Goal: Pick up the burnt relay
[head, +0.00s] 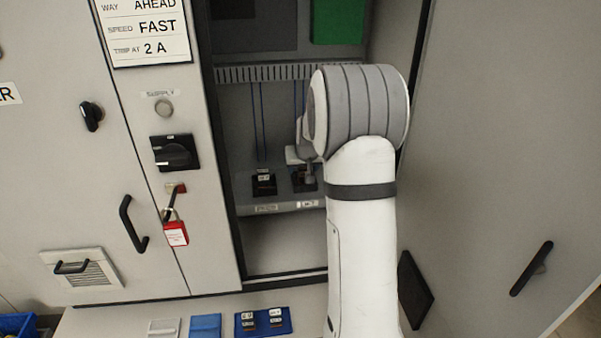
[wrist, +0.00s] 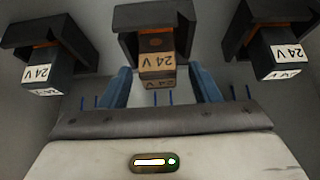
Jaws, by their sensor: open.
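The burnt relay (wrist: 157,64) is in the middle of three relays in the wrist view. Its 24 V label is browned, and it sits in a black socket (wrist: 150,17). My gripper (wrist: 160,82) is open, with one blue finger on each side of this relay. I cannot tell whether the fingers touch it. In the head view, my gripper (head: 308,174) is inside the cabinet at the relay shelf, mostly hidden by my arm.
Two relays with white labels flank the burnt one, a left relay (wrist: 45,70) and a right relay (wrist: 278,54). A blue tray (head: 240,329) with two relays lies on the ledge below. The open cabinet door (head: 490,150) stands right of my arm. A red padlock (head: 175,233) hangs left.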

